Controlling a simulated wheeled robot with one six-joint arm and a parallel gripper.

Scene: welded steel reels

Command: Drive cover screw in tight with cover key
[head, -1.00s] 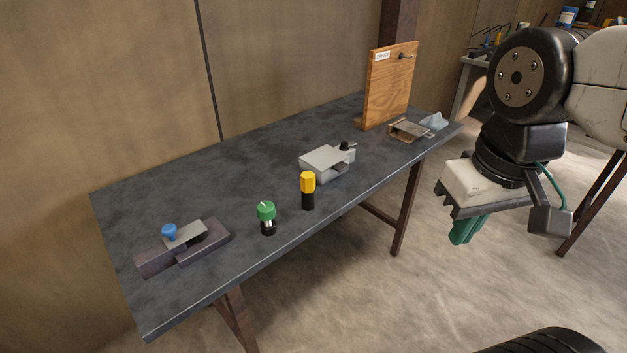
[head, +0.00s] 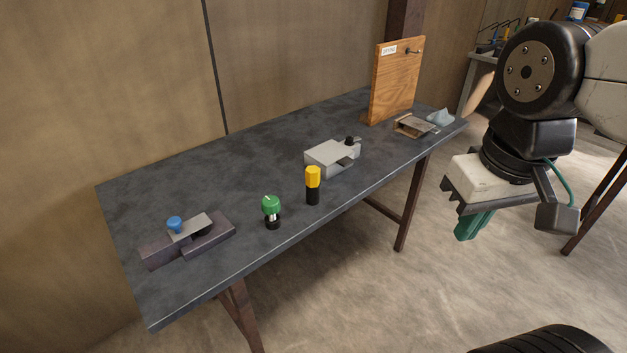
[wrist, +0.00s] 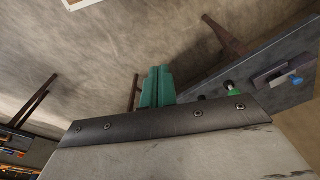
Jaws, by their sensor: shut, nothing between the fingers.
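My gripper (head: 469,230), with green fingers, hangs over the floor off the bench's right front side. Its fingers also show in the wrist view (wrist: 160,72), close together and empty. On the bench stand a green-topped tool (head: 271,206) with a black lower end and a yellow-topped tool (head: 313,180) with a black lower end, both upright near the front edge. I cannot tell which is the cover key. A grey metal box (head: 327,156) with a black knob (head: 349,141) sits behind the yellow one. The cover screw cannot be made out.
The dark bench top (head: 160,200) has free room at its back and middle. A dark steel block with a blue knob (head: 174,223) is at the left end.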

